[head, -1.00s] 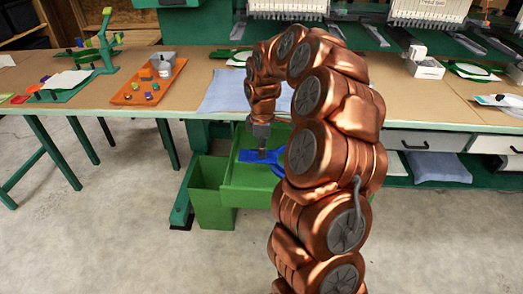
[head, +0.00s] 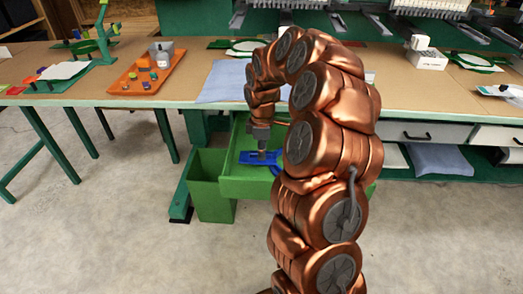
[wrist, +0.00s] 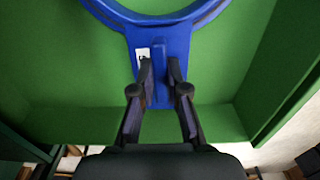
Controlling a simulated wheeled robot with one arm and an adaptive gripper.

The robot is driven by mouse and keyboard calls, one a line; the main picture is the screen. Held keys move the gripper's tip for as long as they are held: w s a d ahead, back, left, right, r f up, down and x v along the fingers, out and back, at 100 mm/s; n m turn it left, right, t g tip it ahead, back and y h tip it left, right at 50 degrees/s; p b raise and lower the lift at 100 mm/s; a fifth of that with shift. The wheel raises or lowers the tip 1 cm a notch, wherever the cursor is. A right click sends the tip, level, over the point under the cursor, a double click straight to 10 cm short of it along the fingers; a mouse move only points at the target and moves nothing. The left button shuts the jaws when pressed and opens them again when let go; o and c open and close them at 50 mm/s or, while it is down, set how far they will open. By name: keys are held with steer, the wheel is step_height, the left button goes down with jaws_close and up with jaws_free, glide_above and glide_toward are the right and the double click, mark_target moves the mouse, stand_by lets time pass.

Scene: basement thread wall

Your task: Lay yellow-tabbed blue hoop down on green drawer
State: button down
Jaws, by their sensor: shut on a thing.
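The blue hoop (head: 245,158) is in the open green drawer (head: 245,188), and its curved part is partly hidden behind my arm in the head view. In the wrist view the hoop's ring (wrist: 150,15) runs off the top edge, and its broad handle with a small white label points toward me. My gripper (wrist: 160,75) is shut on the narrow raised rib of that handle. The gripper also shows in the head view (head: 262,152), pointing down. The drawer's green floor (wrist: 75,65) lies under the hoop; I cannot tell whether they touch. No yellow tab is visible.
A green bin (head: 212,195) stands left of the drawer. Above is a workbench (head: 420,85) with a blue-grey cloth (head: 220,85), an orange tray (head: 145,78) of small parts and a white box (head: 427,60). The floor in front is clear.

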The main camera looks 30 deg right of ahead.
steer(key=shift+f, duration=0.2)
steer(key=c, duration=1.1)
jaws_free()
step_height(320, 180, up, 12)
steer(key=s+a+r+m, duration=0.1)
steer(key=s+a+r, duration=0.1)
steer(key=s+a, duration=0.55)
steer(key=s+a+f+m+g, duration=0.15)
steer(key=s+a+m, duration=0.4)
steer(key=s, duration=0.65)
steer(key=s+a+f+m+g, duration=0.1)
steer(key=s+a+f+m, duration=0.25)
steer(key=s+a, duration=0.65)
steer(key=s+d+r+p, duration=0.1)
steer(key=s+r+p, duration=0.1)
steer(key=r+p, duration=0.8)
steer(key=s+d+r+p, duration=0.1)
steer(key=d+r+p, duration=0.1)
steer(key=r+p, duration=0.9)
steer(key=shift+s+r+m+t, duration=0.3)
steer(key=shift+s+r+t, duration=0.1)
steer(key=shift+r, duration=0.3)
